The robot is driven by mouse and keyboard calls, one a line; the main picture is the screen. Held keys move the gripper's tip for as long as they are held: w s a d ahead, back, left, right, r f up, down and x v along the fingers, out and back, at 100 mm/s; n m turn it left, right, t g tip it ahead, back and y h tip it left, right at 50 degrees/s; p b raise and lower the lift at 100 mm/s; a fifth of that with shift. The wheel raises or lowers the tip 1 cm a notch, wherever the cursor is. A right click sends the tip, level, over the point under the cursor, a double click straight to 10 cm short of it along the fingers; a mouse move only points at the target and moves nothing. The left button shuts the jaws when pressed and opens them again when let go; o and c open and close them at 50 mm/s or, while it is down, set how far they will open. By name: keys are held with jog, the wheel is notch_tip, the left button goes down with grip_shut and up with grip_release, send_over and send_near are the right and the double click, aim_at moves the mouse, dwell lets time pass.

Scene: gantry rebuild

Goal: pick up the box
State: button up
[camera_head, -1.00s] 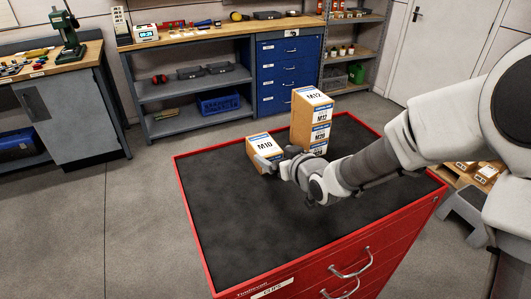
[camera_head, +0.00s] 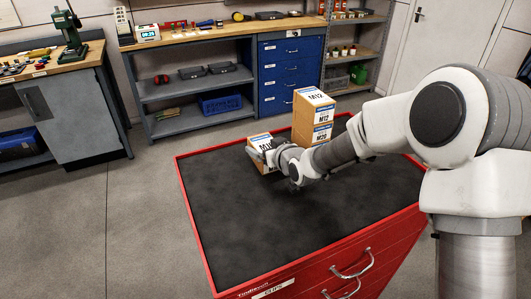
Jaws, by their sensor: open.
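A small cardboard box labelled M10 (camera_head: 257,141) sits on the black top of the red cabinet (camera_head: 224,262), near its back edge. A stack of boxes stands just to its right; the top box reads M12 (camera_head: 314,97). Another M12 box (camera_head: 321,133) and an M20 box (camera_head: 319,141) show below it. My gripper (camera_head: 265,156) is at the front of the M10 box and covers part of its label. The gripper is open; whether its fingers touch the box cannot be made out. My wrist hides the lowest part of the stack.
The front and left of the black cabinet top are clear. A workbench (camera_head: 190,37) with blue drawers (camera_head: 284,80) stands behind. A second bench (camera_head: 75,63) with a green press (camera_head: 68,33) is at the far left.

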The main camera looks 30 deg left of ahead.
jog(key=shift+c, duration=0.2)
jog(key=shift+r, duration=0.1)
grip_shut()
